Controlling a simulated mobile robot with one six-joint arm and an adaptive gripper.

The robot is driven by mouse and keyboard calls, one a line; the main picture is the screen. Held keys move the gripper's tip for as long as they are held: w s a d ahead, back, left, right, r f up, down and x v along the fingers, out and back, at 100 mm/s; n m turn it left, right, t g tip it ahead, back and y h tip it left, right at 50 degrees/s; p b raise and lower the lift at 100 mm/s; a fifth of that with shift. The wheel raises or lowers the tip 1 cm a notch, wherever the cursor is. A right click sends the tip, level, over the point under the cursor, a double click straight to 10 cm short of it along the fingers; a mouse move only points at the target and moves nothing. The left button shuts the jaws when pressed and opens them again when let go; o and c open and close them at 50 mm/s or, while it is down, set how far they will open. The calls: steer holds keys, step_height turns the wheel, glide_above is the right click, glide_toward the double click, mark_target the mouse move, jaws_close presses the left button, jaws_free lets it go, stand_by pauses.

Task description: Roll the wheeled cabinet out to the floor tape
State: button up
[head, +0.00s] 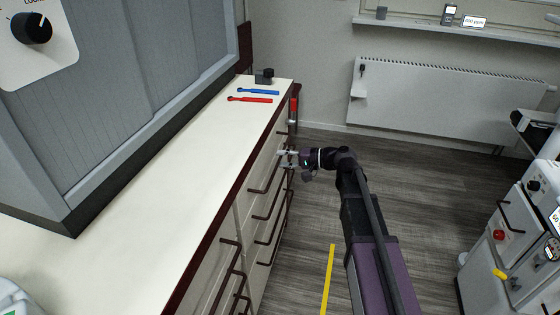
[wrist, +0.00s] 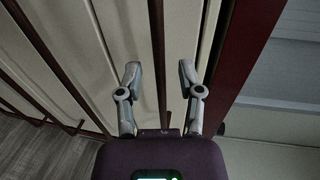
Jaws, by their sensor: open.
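The cabinet (head: 249,215) is a cream drawer front with dark red bar handles, set under the far part of the counter. Its wheels do not show. My gripper (head: 286,158) is at the top of its front, near the far end. In the wrist view my gripper (wrist: 159,74) is open, with a dark red handle bar (wrist: 157,45) running between its two fingers. I see a gap between the bar and each finger. The yellow floor tape (head: 328,280) lies on the floor in front of the drawers, left of my arm.
The counter top (head: 190,150) carries a blue tool (head: 258,92), a red tool (head: 250,100) and a small dark device (head: 264,76). A radiator (head: 430,100) is on the back wall. White equipment (head: 515,230) stands at right. The wooden floor (head: 425,190) between is clear.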

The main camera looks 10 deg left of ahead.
steer(key=shift+a+f, duration=0.1)
steer(key=shift+a, duration=0.5)
jaws_close()
